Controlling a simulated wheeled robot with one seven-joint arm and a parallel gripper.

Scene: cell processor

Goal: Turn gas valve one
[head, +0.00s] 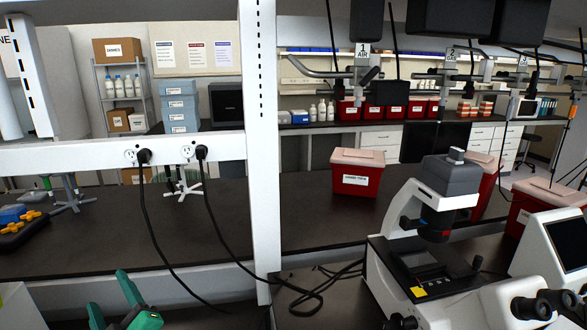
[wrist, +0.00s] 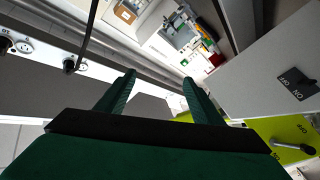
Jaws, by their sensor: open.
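A grey valve fixture (head: 365,76) with handles sits on the overhead rail, right of the white post. Its sign (head: 362,54) reads "1 AIR". A second sign (head: 452,54) reads "2 GAS", and a third (head: 523,61) starts with 3, its word too small to read. My gripper (head: 110,293) has green fingers and shows at the bottom left of the head view, low and far from the valves. In the wrist view my gripper (wrist: 158,80) is open, with nothing between its fingers. I cannot make out the valves in the wrist view.
The white post (head: 265,150) and crossbar (head: 110,152) with plugged black cords stand ahead. A microscope (head: 430,240) and red bins (head: 357,173) occupy the right. Dark monitors hang above the valves. The wrist view shows a lime-green panel (wrist: 268,130) and a wall switch (wrist: 297,83) close at right.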

